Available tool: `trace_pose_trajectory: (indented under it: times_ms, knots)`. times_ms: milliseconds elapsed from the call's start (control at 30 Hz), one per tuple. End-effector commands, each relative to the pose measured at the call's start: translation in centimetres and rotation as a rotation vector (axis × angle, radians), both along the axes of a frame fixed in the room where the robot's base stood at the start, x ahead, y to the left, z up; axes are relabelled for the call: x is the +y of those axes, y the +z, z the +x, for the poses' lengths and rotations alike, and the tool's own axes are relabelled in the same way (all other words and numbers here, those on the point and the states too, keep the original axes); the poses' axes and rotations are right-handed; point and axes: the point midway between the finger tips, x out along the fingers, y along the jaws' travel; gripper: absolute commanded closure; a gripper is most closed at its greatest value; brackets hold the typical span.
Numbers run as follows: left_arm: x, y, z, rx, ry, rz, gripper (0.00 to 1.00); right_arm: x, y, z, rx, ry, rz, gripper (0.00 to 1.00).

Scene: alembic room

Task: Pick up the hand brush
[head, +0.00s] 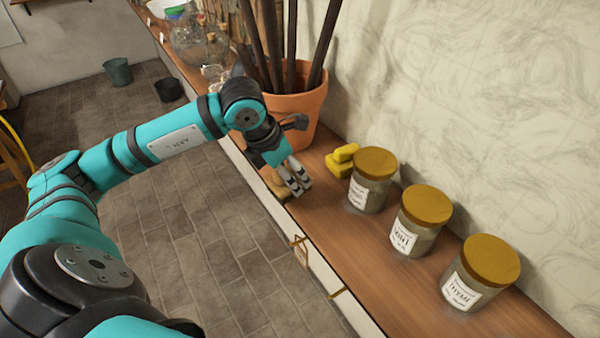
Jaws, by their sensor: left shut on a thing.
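My left gripper (296,182) is at the front edge of the wooden counter, below the plant pot. It is shut on a small tan-brown thing (274,184), which I take to be the hand brush. Only part of the brush shows, at the left of the fingers; the gripper hides the rest. I cannot tell whether the brush still touches the counter. My right gripper is not in view.
On the counter (355,237), a terracotta pot (307,108) with tall dark sticks stands behind my gripper. Yellow sponges (341,161) and three lidded jars (372,180) stand to the right. Glassware (190,42) is at the far end. Buckets (118,72) stand on the tiled floor.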

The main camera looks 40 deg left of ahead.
Motion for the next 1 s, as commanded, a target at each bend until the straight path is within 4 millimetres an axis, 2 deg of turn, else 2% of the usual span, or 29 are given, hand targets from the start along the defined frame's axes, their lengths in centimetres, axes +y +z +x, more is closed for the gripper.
trace_pose_trajectory:
  times_ms: [33,100,300,600,1000]
  knots:
    - [0.1,-0.7,-1.6,-0.001,-0.001,0.008,0.72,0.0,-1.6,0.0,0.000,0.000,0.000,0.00]
    - [-0.1,-0.6,-3.7,0.001,-0.002,0.010,0.72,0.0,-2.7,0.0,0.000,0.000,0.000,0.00]
    - [-0.6,0.0,-8.1,0.002,-0.001,0.010,0.72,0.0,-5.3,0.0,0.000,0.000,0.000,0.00]
    - [-0.8,0.8,-10.1,-0.002,0.000,0.002,0.72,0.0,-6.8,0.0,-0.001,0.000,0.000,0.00]
    - [-1.0,1.0,-10.6,-0.001,0.002,-0.003,0.72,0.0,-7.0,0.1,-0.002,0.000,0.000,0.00]
